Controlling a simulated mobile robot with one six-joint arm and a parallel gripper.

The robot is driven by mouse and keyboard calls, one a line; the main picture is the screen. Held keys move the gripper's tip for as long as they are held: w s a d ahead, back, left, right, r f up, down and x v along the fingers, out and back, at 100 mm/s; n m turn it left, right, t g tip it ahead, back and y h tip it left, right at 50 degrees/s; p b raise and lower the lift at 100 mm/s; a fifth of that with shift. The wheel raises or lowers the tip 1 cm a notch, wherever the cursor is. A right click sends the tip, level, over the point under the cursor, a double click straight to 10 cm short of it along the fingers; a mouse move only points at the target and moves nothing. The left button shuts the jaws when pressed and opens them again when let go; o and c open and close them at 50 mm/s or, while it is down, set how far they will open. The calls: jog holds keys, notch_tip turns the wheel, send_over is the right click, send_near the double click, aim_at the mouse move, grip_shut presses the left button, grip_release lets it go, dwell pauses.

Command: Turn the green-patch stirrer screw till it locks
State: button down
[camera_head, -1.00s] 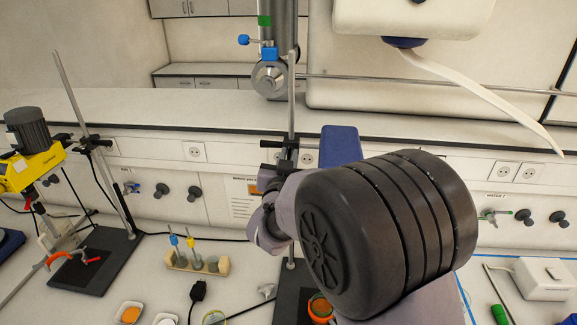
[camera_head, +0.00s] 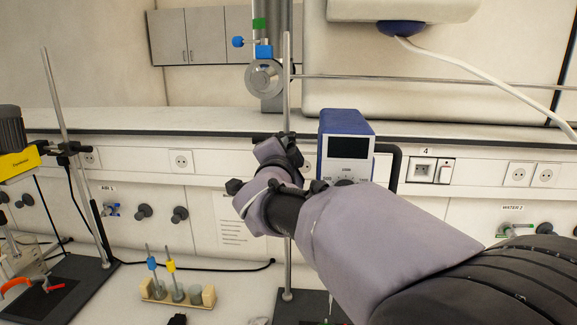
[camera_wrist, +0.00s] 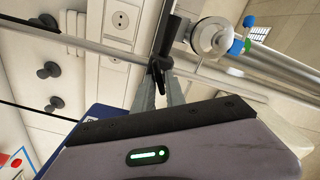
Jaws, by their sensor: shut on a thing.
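My gripper (camera_wrist: 159,88) is shut on a small black screw (camera_wrist: 157,74) at a dark clamp (camera_wrist: 171,38) on a metal stand rod (camera_wrist: 85,44). In the head view my gripper's dark end reaches the upright rod (camera_head: 287,90), and its fingertips are hard to make out. A blue and white stirrer box with a dark display (camera_head: 347,147) stands just right of it, partly covered by my arm. A green patch (camera_head: 259,25) shows on a metal tube above; it also shows in the wrist view (camera_wrist: 249,20). The screw's turn angle cannot be told.
A yellow stirrer (camera_head: 18,162) with its own stand is at the left. A wooden rack (camera_head: 178,294) with blue and yellow-topped tools stands on the bench. A thin horizontal rod (camera_head: 420,84) crosses behind. Wall outlets and valves line the back.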

jog(key=m+b, duration=0.4)
jog(key=m, duration=0.1)
jog(key=shift+f+m, duration=0.15)
jog(key=shift+m, duration=0.15)
jog(key=shift+m+b, duration=0.3)
jog(key=c, duration=1.4)
grip_release()
jog(key=shift+c, duration=0.2)
jog(key=s, duration=1.7)
jog(key=shift+s+a+p, duration=0.2)
jog(key=shift+a+p, duration=0.05)
jog(key=shift+p, duration=0.2)
